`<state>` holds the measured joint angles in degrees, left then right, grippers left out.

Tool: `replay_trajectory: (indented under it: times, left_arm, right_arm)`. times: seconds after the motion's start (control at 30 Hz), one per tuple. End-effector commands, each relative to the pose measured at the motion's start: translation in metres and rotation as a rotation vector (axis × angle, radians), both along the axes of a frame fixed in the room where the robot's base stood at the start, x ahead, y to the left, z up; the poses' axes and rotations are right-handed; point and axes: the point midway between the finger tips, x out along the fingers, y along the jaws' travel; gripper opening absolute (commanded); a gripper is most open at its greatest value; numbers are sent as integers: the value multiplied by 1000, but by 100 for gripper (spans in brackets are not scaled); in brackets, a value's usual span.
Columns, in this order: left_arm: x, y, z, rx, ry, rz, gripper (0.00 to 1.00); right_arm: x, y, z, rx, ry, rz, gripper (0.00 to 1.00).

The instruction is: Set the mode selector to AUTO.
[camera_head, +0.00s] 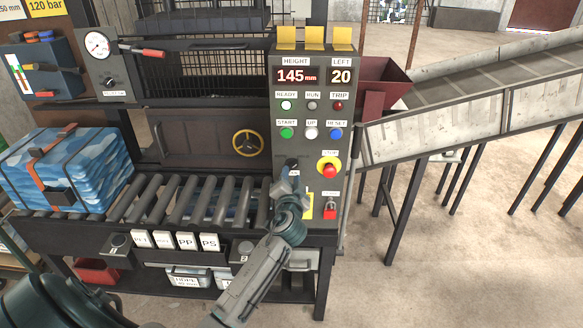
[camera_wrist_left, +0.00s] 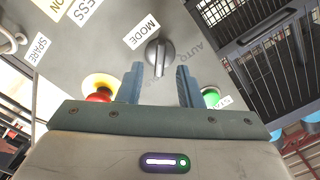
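The mode selector is a dark knob on the grey control panel (camera_head: 313,145); in the head view it is small and partly hidden behind my left gripper (camera_head: 291,178). In the left wrist view the knob (camera_wrist_left: 159,55) shows clearly, with a MODE label (camera_wrist_left: 141,31) beside it and AUTO lettering (camera_wrist_left: 188,36) to its right. Its grip bar stands nearly upright in that view. My left gripper (camera_wrist_left: 158,75) is open, with one finger on each side of the knob's lower end. I cannot tell whether the fingers touch it. My right gripper is not in view.
A red stop button on a yellow base (camera_head: 328,167) sits right of the selector, with a red switch (camera_head: 330,210) below. Start (camera_head: 287,132), up and reset buttons sit above. A roller conveyor (camera_head: 190,197) lies left of the panel, and an inclined belt (camera_head: 480,95) runs off right.

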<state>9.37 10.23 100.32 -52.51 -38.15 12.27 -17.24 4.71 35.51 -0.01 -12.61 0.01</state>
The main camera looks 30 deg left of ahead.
Motion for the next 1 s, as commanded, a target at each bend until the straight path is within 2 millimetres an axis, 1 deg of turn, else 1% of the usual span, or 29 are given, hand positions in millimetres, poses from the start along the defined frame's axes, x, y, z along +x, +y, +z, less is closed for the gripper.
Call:
replay_trajectory:
  times: [0.03,0.2,0.33,0.57,0.6,0.67,0.7,0.77,1.0]
  left_arm:
    - [7,5,3,2,1,1,33]
    - [23,14,1,0,1,1,33]
    - [28,17,0,0,1,1,33]
    - [28,18,-1,0,0,0,33]
    - [28,17,-1,0,0,0,31]
    - [28,17,-1,0,0,0,19]
    - [28,17,-1,0,1,-1,11]
    - [28,17,-1,0,1,-1,0]
    - [28,17,-1,-6,-3,-1,0]
  right_arm:
    - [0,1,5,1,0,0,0]
    - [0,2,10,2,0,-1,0]
    - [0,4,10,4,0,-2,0]
    - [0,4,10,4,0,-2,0]
    - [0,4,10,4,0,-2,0]
    - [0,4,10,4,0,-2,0]
    - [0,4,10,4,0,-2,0]
    - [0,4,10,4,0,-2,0]
    - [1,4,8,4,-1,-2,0]
